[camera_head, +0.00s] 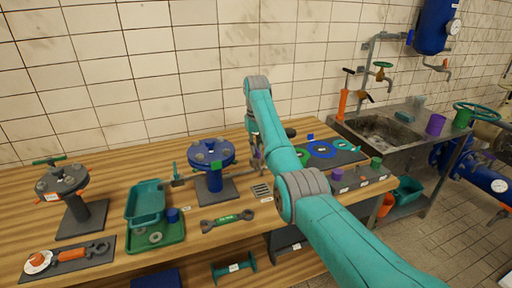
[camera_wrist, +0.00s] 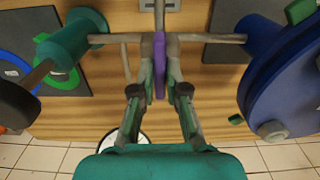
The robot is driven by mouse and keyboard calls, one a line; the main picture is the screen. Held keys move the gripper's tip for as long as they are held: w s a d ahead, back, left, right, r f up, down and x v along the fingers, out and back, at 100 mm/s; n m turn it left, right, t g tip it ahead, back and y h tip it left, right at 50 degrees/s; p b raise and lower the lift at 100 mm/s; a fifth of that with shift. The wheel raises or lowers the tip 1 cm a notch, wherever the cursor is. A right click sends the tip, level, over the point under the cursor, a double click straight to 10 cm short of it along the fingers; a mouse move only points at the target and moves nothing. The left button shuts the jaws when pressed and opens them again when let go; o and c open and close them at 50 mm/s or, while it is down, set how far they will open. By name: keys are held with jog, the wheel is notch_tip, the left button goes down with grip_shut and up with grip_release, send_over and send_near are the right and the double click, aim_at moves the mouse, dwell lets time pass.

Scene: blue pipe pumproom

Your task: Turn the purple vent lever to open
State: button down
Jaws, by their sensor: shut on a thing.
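The purple vent lever (camera_wrist: 159,66) shows in the wrist view as a narrow upright strip at a grey horizontal pipe (camera_wrist: 215,38). My gripper (camera_wrist: 160,62) is shut on the lever, with one finger on each side of it. In the head view my gripper (camera_head: 257,156) is just right of the blue flanged vessel (camera_head: 209,157), partly hidden by my arm. The lever is mostly hidden there. The blue vessel fills the right of the wrist view (camera_wrist: 285,85), and a teal cylinder (camera_wrist: 72,47) is at the pipe's left end.
A wrench (camera_head: 227,222) and a small grate (camera_head: 262,191) lie on the wooden bench. A mat with blue and green rings (camera_head: 345,157) lies right, before the sink (camera_head: 385,132). The tiled wall is behind.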

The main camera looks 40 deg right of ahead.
jog(key=c, duration=1.2)
grip_release()
